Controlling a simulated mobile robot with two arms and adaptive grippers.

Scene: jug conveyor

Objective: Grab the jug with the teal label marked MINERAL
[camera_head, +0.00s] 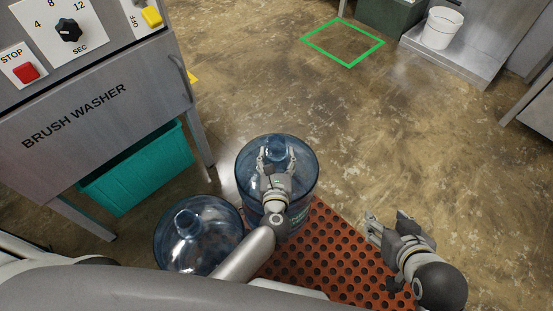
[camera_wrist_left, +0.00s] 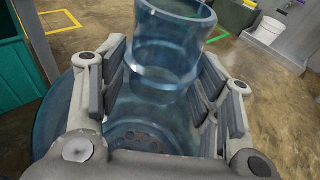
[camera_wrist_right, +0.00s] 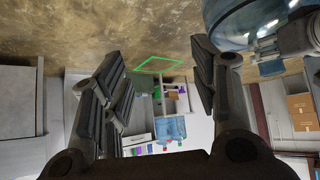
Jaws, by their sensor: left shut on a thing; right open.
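A clear blue jug (camera_head: 303,165) stands on the red perforated mat, upright. Part of a teal-green label shows low on its side in the head view, mostly hidden by my arm; its wording is not readable. My left gripper (camera_head: 276,160) is shut around this jug's neck, and the neck (camera_wrist_left: 172,45) sits between the finger pads in the left wrist view. A second clear blue jug (camera_head: 200,240) stands to the left, with no label visible. My right gripper (camera_head: 385,225) is open and empty, right of the held jug and above the mat.
The red mat (camera_head: 335,245) lies under the jug. A brush washer (camera_head: 100,110) stands at left with a teal bin (camera_head: 140,170) beneath. A green floor outline (camera_head: 343,42) lies at the back. A white bucket (camera_head: 441,28) stands back right. The middle floor is clear.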

